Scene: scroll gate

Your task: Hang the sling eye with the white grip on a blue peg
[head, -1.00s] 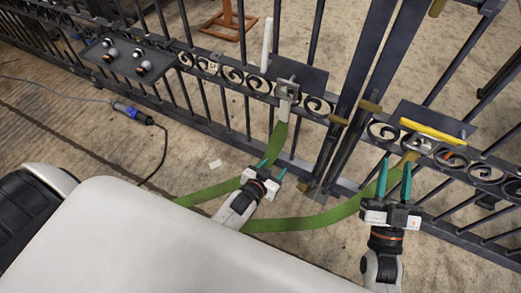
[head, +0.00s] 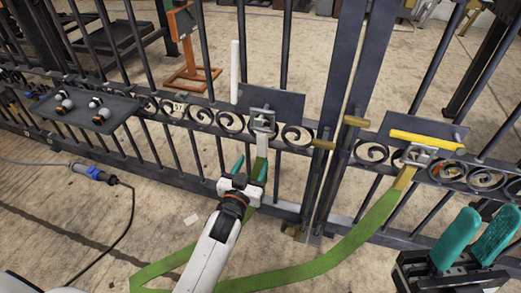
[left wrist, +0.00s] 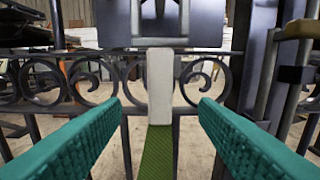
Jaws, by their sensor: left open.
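The green sling (head: 345,245) runs low between two raised ends at the gate. Its left end has a white grip (head: 262,143) below a metal eye (head: 262,120) at a dark plate. The white grip (left wrist: 160,85) also stands upright ahead in the left wrist view, with green webbing below. My left gripper (head: 252,168) is open, just below and in front of that grip. In the left wrist view its fingers (left wrist: 158,102) are apart on both sides, not touching it. My right gripper (head: 485,215) is open and empty at lower right. I cannot make out a blue peg.
The sling's other end has a yellowish grip (head: 405,177) at the right plate, near a yellow bar (head: 425,139). A white bar (head: 235,70) stands by the left plate (head: 285,103). A dark shelf (head: 85,110) holds several small knobs. A cable with a blue connector (head: 92,173) lies left.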

